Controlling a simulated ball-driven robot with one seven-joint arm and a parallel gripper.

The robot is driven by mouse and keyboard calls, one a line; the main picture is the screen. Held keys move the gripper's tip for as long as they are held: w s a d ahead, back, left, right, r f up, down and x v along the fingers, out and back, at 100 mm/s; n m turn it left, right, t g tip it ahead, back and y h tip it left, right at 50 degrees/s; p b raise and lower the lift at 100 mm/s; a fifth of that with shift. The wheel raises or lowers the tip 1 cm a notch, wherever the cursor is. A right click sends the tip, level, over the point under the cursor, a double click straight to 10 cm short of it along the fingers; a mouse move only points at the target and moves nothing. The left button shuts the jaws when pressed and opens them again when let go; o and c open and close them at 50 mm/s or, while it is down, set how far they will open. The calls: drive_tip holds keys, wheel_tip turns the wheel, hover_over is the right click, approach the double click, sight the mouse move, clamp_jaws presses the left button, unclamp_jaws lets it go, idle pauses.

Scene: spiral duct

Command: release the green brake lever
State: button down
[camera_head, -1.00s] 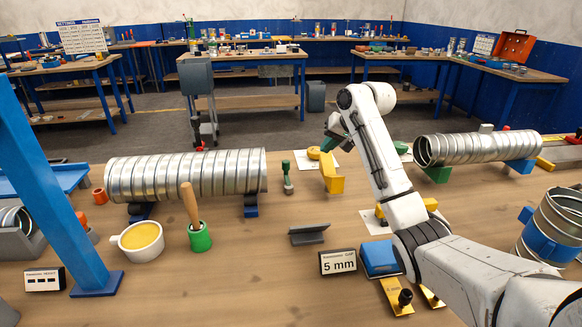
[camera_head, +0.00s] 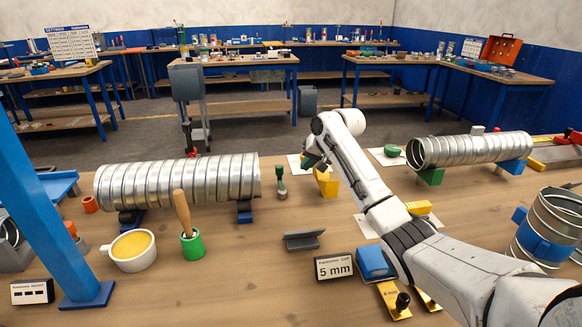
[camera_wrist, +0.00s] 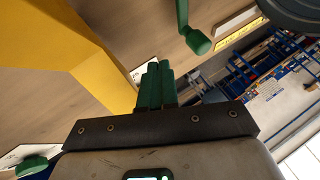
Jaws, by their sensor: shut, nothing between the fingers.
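A small green lever (camera_head: 281,180) with a rounded green top stands upright on the bench, just right of the long ribbed metal duct. A green cranked rod ending in a knob (camera_wrist: 198,41) shows at the top of the wrist view; it looks like the same lever. My gripper (camera_wrist: 155,72) has green fingers, shut together and empty. They point toward the area beside the knob, with a visible gap between.
The yellow bracket (camera_head: 327,185) stands close by and fills the left of the wrist view (camera_wrist: 60,45). The ribbed duct (camera_head: 180,182) lies left, a second duct (camera_head: 470,150) right. A grey angle piece (camera_head: 304,240) lies in front. Bench around the lever's front is bare.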

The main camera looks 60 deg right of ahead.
sight(281, 182)
drive_tip(key=x, duration=0.3)
drive_tip(key=shift+w+a+r, duration=0.1)
drive_tip(key=shift+w+r, duration=0.05)
drive_tip(key=shift+w+a+p, duration=0.15)
drive_tip(key=shift+w+a, duration=0.1)
drive_tip(key=shift+w, duration=0.25)
drive_tip(key=shift+w+a+p, duration=0.15)
drive_tip(key=shift+w+a, duration=0.15)
drive_tip(key=shift+w, duration=0.2)
drive_tip(key=shift+w+a, duration=0.25)
drive_tip(key=shift+w, duration=0.25)
